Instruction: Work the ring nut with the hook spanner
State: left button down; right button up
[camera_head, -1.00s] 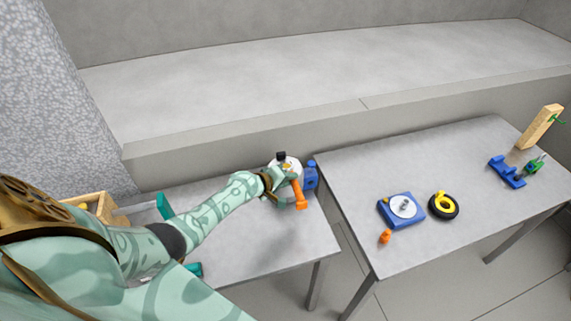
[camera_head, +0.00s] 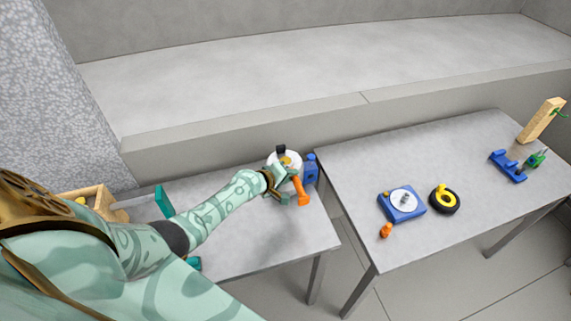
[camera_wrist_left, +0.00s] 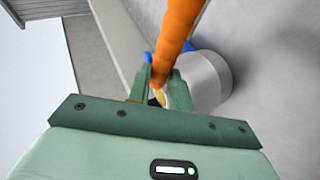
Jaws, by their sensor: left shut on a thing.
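The orange-handled hook spanner (camera_head: 301,196) is in my left gripper (camera_head: 284,187), above the right end of the left table. In the left wrist view my two green fingers (camera_wrist_left: 158,82) are closed around the orange handle, which runs up toward the camera. Right beside them is a round whitish body (camera_head: 273,158) on a blue base (camera_head: 311,170); the body also shows in the left wrist view (camera_wrist_left: 210,80). A yellow part (camera_head: 291,162), perhaps the ring nut, shows on it. The spanner's hook end is hidden, so I cannot tell whether it touches the nut. My right gripper is not in view.
A wooden box (camera_head: 97,199) stands at the left table's far left. The right table, across a narrow gap, holds a blue block with a white disc (camera_head: 391,211), a black-and-yellow wheel (camera_head: 434,207), a small orange piece (camera_head: 386,231), a blue bracket (camera_head: 508,170) and a wooden post (camera_head: 541,121).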

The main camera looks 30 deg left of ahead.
pick_arm(q)
jog(key=shift+r, duration=0.1)
jog(key=a+m+h+b, duration=0.1)
jog(key=b, duration=0.1)
jog(key=s+a+m+g+h+b, duration=0.1)
jog(key=b, duration=0.2)
jog(key=shift+s+m+h, duration=0.15)
jog(key=shift+m+h, duration=0.25)
jog(key=shift+a, duration=0.1)
jog(key=a+m+h+b, duration=0.1)
jog(key=b, duration=0.2)
jog(key=a+m+g+h+b, duration=0.1)
jog(key=b, duration=0.2)
jog(key=shift+s+a+m+g, duration=0.1)
jog(key=shift+s+m+g, duration=0.2)
jog(key=shift+s+m, duration=0.1)
